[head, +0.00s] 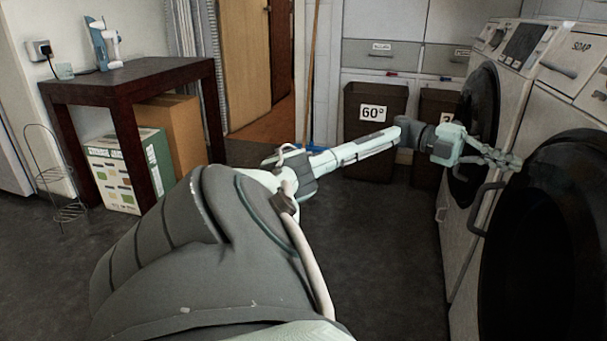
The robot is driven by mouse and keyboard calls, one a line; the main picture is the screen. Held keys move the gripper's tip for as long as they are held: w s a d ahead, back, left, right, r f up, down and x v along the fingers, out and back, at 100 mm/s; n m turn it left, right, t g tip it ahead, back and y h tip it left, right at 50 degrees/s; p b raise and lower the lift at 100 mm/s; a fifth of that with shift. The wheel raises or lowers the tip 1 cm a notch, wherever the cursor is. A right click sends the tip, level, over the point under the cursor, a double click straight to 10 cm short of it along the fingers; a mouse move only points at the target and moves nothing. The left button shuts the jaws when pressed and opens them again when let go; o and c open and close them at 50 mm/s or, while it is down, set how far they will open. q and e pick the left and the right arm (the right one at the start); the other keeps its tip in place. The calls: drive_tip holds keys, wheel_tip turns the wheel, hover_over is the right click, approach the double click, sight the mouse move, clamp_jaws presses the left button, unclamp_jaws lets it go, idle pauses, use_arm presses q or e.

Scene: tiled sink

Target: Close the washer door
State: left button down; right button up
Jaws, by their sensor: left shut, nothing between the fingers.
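Two white front-loading washers stand at the right. The nearer washer (552,118) has a large dark round door (550,240) with a grey handle (480,212) on its left side. The farther washer's dark door (482,95) is partly hidden by my left gripper. I cannot tell whether either door stands slightly ajar. My left gripper (513,162) is shut and empty. Its fingertips are by the upper left edge of the nearer door; I cannot tell if they touch it. My right gripper is out of view.
A dark bin marked 60 (373,142) and a second bin (432,115) stand at the back, before grey cabinets (382,55). A dark wooden table (130,80) with boxes (125,172) under it is at the left. A wire rack (62,180) stands beside it. Floor before the washers is clear.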

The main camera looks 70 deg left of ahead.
use_arm(q)
drive_tip(key=shift+w+d+f, duration=0.15)
drive_tip(key=shift+w+d, duration=0.15)
drive_tip(key=shift+d, duration=0.2)
drive_tip(key=v, duration=1.3)
drive_tip(key=shift+w+r, duration=0.2)
drive_tip(key=shift+r, duration=0.05)
drive_tip(key=shift+a, duration=0.1)
